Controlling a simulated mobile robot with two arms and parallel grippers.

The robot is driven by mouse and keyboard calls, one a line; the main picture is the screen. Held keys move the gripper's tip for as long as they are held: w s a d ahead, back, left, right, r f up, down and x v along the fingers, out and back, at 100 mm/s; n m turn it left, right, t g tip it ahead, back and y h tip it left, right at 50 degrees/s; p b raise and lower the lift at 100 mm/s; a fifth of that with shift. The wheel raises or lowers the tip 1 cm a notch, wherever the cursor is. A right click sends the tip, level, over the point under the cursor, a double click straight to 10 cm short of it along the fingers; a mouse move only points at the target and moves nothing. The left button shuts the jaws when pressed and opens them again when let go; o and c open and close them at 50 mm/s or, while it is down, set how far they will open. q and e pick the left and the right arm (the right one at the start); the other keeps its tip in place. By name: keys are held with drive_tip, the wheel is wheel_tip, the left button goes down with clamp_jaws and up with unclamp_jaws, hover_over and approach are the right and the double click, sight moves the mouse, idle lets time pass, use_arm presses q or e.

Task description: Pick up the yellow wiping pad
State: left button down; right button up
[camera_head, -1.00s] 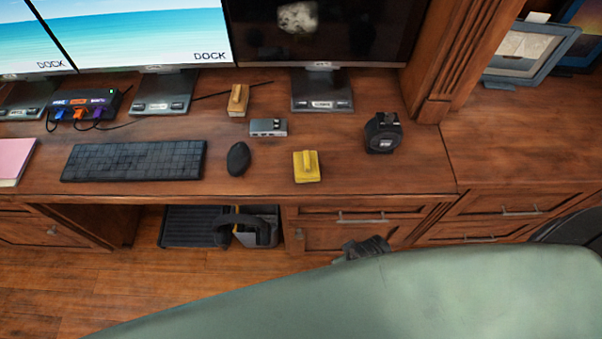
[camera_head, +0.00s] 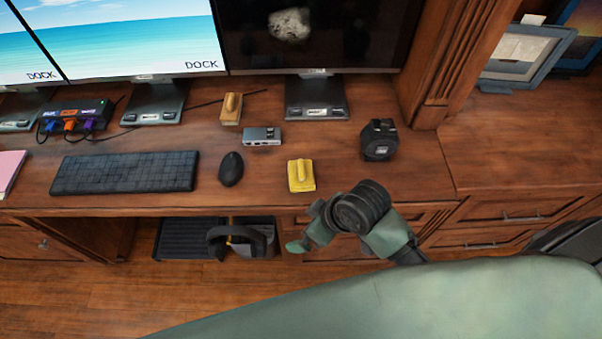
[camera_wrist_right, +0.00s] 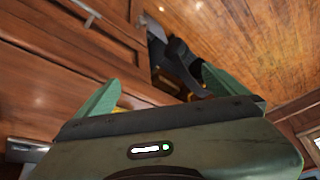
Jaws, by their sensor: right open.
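The yellow wiping pad (camera_head: 301,176) lies on the desk near its front edge, right of the mouse, with its raised grip upward. My right gripper (camera_head: 306,228) is open and empty, in front of the desk edge and just below the pad in the head view. It is apart from the pad. In the right wrist view my open fingers (camera_wrist_right: 160,92) point toward drawer fronts and the floor. I cannot make out the pad there; small yellow patches behind the fingers are unclear. My left gripper is out of view.
A black mouse (camera_head: 231,169) and keyboard (camera_head: 125,172) lie left of the pad. A grey hub (camera_head: 262,136) and a wooden block with a yellow grip (camera_head: 231,109) are behind it. A black tape measure (camera_head: 379,140) stands to the right. Drawers (camera_head: 490,223) sit below the desk edge.

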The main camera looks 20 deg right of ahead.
drive_tip(key=w+a+r+n+y, duration=0.1)
drive_tip(key=w+a+n, duration=0.2)
drive_tip(key=w, duration=0.1)
drive_tip(key=n+g, duration=0.3)
drive_tip(key=n, duration=0.3)
approach(301, 167)
drive_tip(key=x, duration=0.2)
drive_tip(key=shift+w+a+f, duration=0.15)
drive_tip(key=shift+a+f, duration=0.1)
drive_tip(key=shift+a, duration=0.05)
drive_tip(key=x, duration=0.3)
drive_tip(key=p+x, duration=0.1)
drive_tip(key=x, duration=0.2)
drive_tip(key=shift+f, duration=0.45)
drive_tip(key=shift+a+f, duration=0.1)
drive_tip(key=shift+f, duration=0.3)
drive_tip(key=shift+c, duration=0.3)
drive_tip(key=c, duration=1.1)
drive_tip(key=shift+r, duration=0.15)
drive_tip(key=shift+c, duration=0.2)
wheel_tip(301, 167, up, 20)
drive_tip(key=b, duration=0.1)
